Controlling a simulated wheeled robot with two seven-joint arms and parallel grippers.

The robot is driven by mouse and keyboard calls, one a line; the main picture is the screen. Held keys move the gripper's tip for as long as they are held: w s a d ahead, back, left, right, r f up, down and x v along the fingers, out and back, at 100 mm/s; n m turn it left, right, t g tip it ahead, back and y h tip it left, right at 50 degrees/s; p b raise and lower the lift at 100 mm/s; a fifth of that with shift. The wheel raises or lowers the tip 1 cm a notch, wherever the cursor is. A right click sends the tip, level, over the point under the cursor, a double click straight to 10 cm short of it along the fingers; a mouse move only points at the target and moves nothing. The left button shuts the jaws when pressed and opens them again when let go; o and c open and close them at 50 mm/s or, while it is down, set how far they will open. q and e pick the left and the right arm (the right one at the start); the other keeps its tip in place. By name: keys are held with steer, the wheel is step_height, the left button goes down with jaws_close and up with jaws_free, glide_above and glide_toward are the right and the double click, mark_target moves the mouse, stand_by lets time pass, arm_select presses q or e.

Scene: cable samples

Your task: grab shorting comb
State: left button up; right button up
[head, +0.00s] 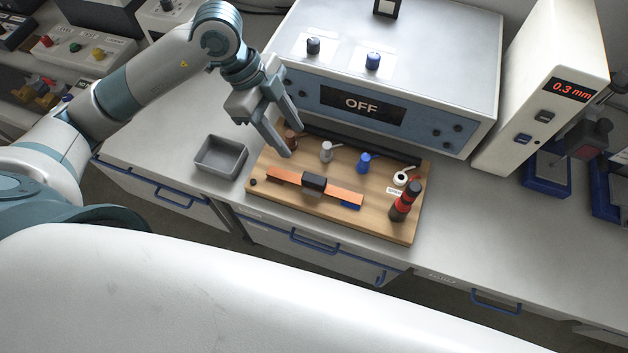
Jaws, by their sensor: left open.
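A flat copper-coloured bar with a black block handle, which looks like the shorting comb (345,195), lies on a wooden board (400,232), near the board's front edge. A small blue patch shows under its right end. My left gripper (293,141) is open above the back left part of the board. Its fingers point down around or just in front of a brown post (291,137); I cannot tell whether they touch it. The gripper is behind and left of the comb's black handle, apart from it. My right gripper is not in view.
The board also carries a grey post (326,152), a blue post (364,163), a white ring-shaped part (400,178) and a black-and-red cylinder (405,202). A grey tray (221,157) stands left. A large instrument reading OFF (361,103) stands close behind. Bench space right is clear.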

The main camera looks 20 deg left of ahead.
arm_select(q)
steer(key=shift+w+a, duration=0.1)
steer(key=shift+a, duration=0.1)
steer(key=shift+f, duration=0.1)
steer(key=p, duration=0.4)
glide_above(316, 179)
steer(key=a, duration=0.2)
step_height(316, 179, down, 11)
steer(key=shift+w+r, duration=0.1)
steer(key=shift+r, duration=0.1)
steer(key=shift+f, duration=0.3)
